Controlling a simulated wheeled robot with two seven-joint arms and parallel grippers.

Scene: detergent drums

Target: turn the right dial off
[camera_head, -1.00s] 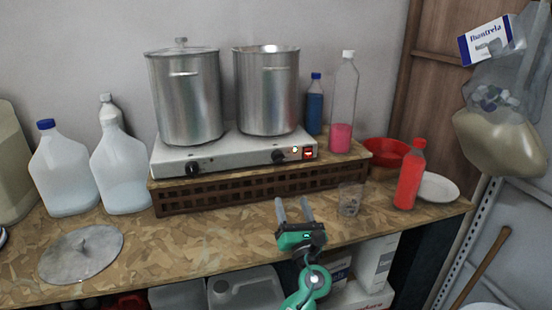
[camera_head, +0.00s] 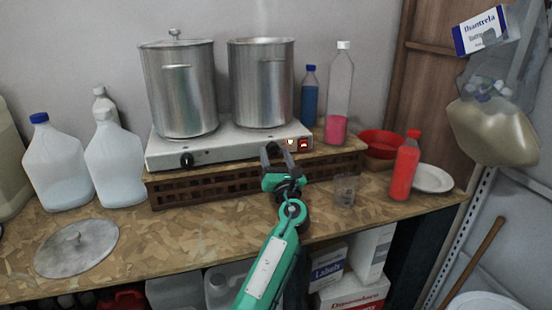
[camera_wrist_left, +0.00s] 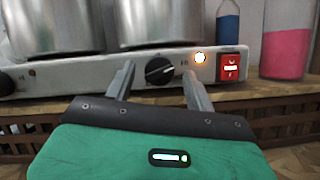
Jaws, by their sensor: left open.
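The right dial (camera_wrist_left: 160,71) is a round black knob with a white pointer line on the front of the white double hot plate (camera_head: 240,139). In the wrist view its pointer line is tilted, rising to the right. An orange light (camera_wrist_left: 200,58) glows right of it. The left dial (camera_head: 187,160) is black too. My right gripper is not in view.
A red lit switch (camera_wrist_left: 231,67) sits right of the light. Two metal pots (camera_head: 180,92) (camera_head: 262,85) stand on the hot plate, which rests on a brown lattice crate (camera_head: 220,184). A clear glass (camera_head: 344,191) stands right of my gripper, near a red bottle (camera_head: 404,170).

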